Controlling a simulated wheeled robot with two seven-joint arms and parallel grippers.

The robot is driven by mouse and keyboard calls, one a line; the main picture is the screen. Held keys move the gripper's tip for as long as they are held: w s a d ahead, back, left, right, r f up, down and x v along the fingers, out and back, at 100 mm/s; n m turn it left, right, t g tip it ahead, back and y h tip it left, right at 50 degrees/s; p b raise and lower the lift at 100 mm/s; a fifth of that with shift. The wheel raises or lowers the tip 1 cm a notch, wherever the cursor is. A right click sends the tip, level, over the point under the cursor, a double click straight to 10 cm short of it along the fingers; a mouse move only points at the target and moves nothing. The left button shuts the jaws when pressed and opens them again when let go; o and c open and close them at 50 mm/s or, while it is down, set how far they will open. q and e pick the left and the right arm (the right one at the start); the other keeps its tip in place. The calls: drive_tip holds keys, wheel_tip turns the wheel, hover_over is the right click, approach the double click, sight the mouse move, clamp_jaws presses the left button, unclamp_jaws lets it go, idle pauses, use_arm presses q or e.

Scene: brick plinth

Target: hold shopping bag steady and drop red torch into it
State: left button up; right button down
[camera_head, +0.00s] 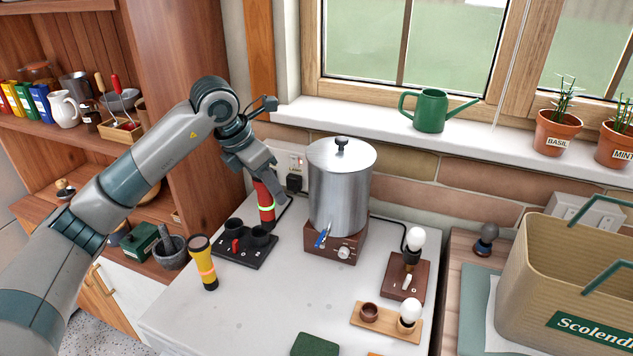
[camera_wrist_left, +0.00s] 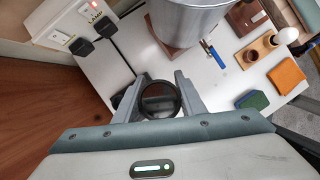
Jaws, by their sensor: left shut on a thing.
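The red torch (camera_head: 265,201) is upright in my left gripper (camera_head: 262,178), just behind the black holder (camera_head: 246,252) at the back left of the white counter. The left gripper is shut on its upper part. In the left wrist view the torch's round dark end (camera_wrist_left: 160,99) shows between the fingers (camera_wrist_left: 160,92). I cannot tell whether its lower end touches anything. The tan shopping bag (camera_head: 524,262) with green handles stands open at the right, partly cut off by the frame, far from the left gripper. My right gripper is out of view.
A yellow torch (camera_head: 203,264) stands at the holder's left. A steel urn (camera_head: 340,185) stands close to the right of the gripper. Between it and the bag are a lamp switch box (camera_head: 407,277) and a wooden tray (camera_head: 386,322) with a bulb.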

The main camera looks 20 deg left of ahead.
use_arm(q)
drive_tip(key=s+d+f+m+g, duration=0.2)
drive_tip(key=s+m, duration=0.4)
drive_tip(key=m, duration=0.4)
drive_tip(key=s+d+f+m+g+y, duration=0.1)
drive_tip(key=s+d+f+m+g, duration=0.2)
drive_tip(key=s+m, duration=0.3)
drive_tip(key=s+d+f+m+g+y, duration=0.1)
drive_tip(key=s+d+f+m+g, duration=0.2)
drive_tip(key=s+m, duration=0.4)
drive_tip(key=f+m, duration=0.1)
drive_tip(key=m, duration=0.5)
drive_tip(key=shift+f+m, duration=0.3)
drive_tip(key=shift+f, duration=0.1)
drive_tip(key=shift+s, duration=0.1)
